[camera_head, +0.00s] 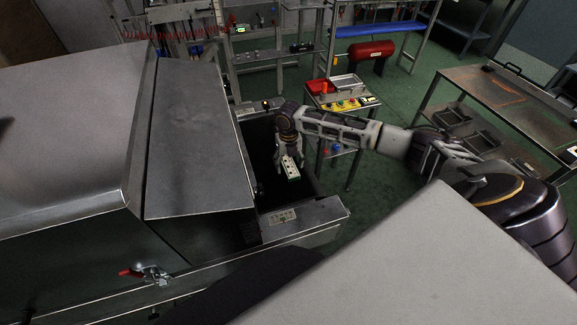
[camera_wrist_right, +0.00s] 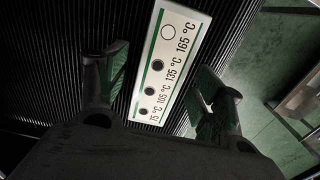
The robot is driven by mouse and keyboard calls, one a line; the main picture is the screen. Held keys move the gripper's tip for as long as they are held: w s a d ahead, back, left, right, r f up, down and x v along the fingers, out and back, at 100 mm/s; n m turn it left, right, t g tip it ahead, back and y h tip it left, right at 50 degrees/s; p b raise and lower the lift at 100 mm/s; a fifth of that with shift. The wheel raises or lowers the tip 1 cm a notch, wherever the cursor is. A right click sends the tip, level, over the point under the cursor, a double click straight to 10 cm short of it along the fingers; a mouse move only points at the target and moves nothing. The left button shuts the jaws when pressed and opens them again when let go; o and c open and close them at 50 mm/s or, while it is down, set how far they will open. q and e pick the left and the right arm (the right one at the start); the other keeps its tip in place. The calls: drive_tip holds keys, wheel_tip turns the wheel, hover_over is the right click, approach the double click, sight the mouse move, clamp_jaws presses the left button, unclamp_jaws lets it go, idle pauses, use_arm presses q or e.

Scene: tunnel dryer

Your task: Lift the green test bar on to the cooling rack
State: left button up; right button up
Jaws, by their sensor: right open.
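The test bar (camera_head: 290,168) is a white strip with green edges, lying on the dark ribbed belt at the dryer's open end. In the right wrist view the bar (camera_wrist_right: 172,50) shows a row of dark dots and one pale circle, with labels from 75 to 165 °C. My right gripper (camera_head: 288,155) is over the bar, pointing down. In the wrist view its open fingers (camera_wrist_right: 168,80) stand one on each side of the bar, with gaps visible. My left gripper is not in view. I cannot tell for sure which thing is the cooling rack.
The dryer's metal hood (camera_head: 195,140) stands left of the belt, and a metal side rail (camera_head: 315,218) runs along the near side. A small cart (camera_head: 342,103) with a red bin and buttons stands behind my right arm. A metal table (camera_head: 475,88) stands at right.

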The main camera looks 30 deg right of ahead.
sight(289, 163)
idle(0.3)
drive_tip(key=c, duration=1.2)
drive_tip(key=shift+o, duration=0.2)
drive_tip(key=shift+r, duration=0.15)
wheel_tip(289, 163, up, 10)
